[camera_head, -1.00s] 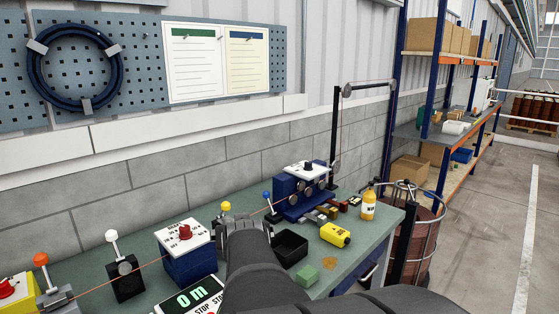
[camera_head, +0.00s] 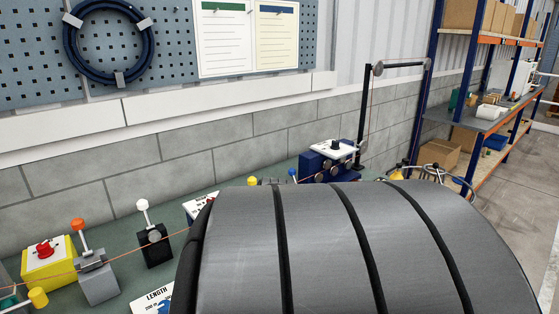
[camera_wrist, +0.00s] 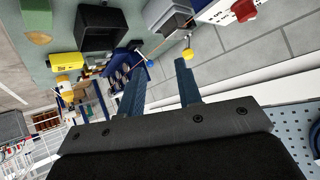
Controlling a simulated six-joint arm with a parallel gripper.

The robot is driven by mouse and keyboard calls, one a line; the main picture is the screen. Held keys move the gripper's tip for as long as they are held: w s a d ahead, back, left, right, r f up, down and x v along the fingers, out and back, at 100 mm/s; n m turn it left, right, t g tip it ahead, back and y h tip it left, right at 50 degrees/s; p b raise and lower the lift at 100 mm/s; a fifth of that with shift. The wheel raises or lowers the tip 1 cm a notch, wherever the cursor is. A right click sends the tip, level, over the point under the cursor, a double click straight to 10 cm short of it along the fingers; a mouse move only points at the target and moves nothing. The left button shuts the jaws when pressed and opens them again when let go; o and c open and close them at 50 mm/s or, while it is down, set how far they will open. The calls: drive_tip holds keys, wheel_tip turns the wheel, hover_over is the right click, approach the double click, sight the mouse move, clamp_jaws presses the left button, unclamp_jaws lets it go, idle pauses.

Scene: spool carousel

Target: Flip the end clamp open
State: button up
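Several knobbed levers stand along a copper-coloured wire, and I cannot tell for sure which is the end clamp. An orange-knobbed lever (camera_head: 79,226) rises from a grey block, and a white-knobbed lever (camera_head: 143,206) from a black block. A yellow knob (camera_head: 252,181) and a blue knob (camera_head: 292,173) show behind my arm. In the wrist view the yellow knob (camera_wrist: 187,54) and blue knob (camera_wrist: 149,63) lie beyond my gripper (camera_wrist: 158,85). Its two fingers are apart with nothing held between them. The arm hides the gripper in the head view.
A yellow box with a red button (camera_head: 46,250) stands at the left. A blue roller unit (camera_head: 328,160) is at the back. The wall borders the bench.

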drive_tip(key=a+f+g, duration=0.1)
drive_tip(key=a, duration=0.1)
drive_tip(key=a+f+y, duration=0.1)
drive_tip(key=a, duration=0.1)
drive_tip(key=w+a+f+m+g, duration=0.1)
drive_tip(key=a, duration=0.1)
drive_tip(key=shift+a+f+g+y, duration=0.2)
drive_tip(key=shift+a+g+y, duration=0.1)
drive_tip(key=shift+y, duration=0.1)
clamp_jaws()
drive_tip(key=s+a+g+y, duration=0.2)
drive_tip(key=a+g+y, duration=0.1)
drive_tip(key=a, duration=0.7)
drive_tip(key=s+a+g+y, duration=0.1)
drive_tip(key=a+g+y, duration=0.2)
drive_tip(key=a, duration=0.7)
drive_tip(key=s+a+m+g+y, duration=0.1)
drive_tip(key=a+g+y, duration=0.3)
drive_tip(key=a, duration=0.7)
drive_tip(key=shift+s+g, duration=0.8)
drive_tip(key=shift+g, duration=0.2)
